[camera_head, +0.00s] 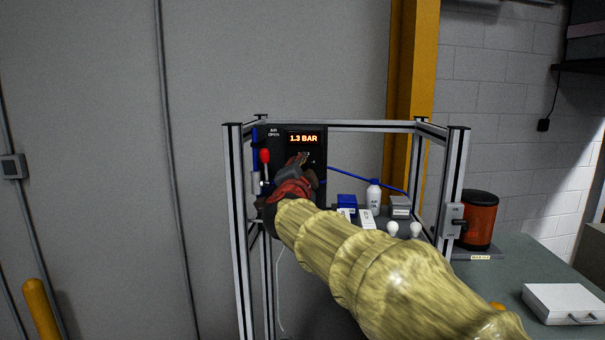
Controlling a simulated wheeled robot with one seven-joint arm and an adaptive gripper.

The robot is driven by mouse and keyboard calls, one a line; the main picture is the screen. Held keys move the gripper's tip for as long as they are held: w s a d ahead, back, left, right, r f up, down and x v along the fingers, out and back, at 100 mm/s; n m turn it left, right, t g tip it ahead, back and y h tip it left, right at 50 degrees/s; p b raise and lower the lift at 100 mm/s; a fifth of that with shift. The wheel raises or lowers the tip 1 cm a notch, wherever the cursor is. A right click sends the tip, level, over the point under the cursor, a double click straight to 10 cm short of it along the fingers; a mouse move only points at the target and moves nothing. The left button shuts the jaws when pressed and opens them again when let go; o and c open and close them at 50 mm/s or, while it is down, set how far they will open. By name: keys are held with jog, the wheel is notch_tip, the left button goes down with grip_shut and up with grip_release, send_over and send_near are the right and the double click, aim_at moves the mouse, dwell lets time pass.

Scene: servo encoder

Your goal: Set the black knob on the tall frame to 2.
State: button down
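The tall frame (244,220) of aluminium bars stands in the middle of the view. A black panel (276,146) at its upper left carries a lit display (303,139) reading "1.3 BAR". My gripper (305,158) is in front of the panel, just below the display. The black knob cannot be made out; my gripper and arm cover that part of the panel. The fingers are small and dark here, so I cannot tell whether they are open, shut or touching the knob.
A red-tipped lever (265,156) is close to the left of my gripper. A white bottle (374,195), a blue box (347,201) and a grey box (400,206) stand inside the frame. A switch box (453,220) and an orange-black canister (479,220) are at the right.

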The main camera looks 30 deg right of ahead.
jog(key=shift+f+m+b, duration=0.1)
jog(key=shift+m+b, duration=0.3)
jog(key=shift+m, duration=0.8)
jog(key=c, duration=1.5)
grip_release()
jog(key=r+v, duration=0.1)
jog(key=v, duration=1.1)
jog(key=shift+f, duration=0.35)
jog(key=shift+w+a, duration=0.1)
jog(key=shift+a, duration=0.1)
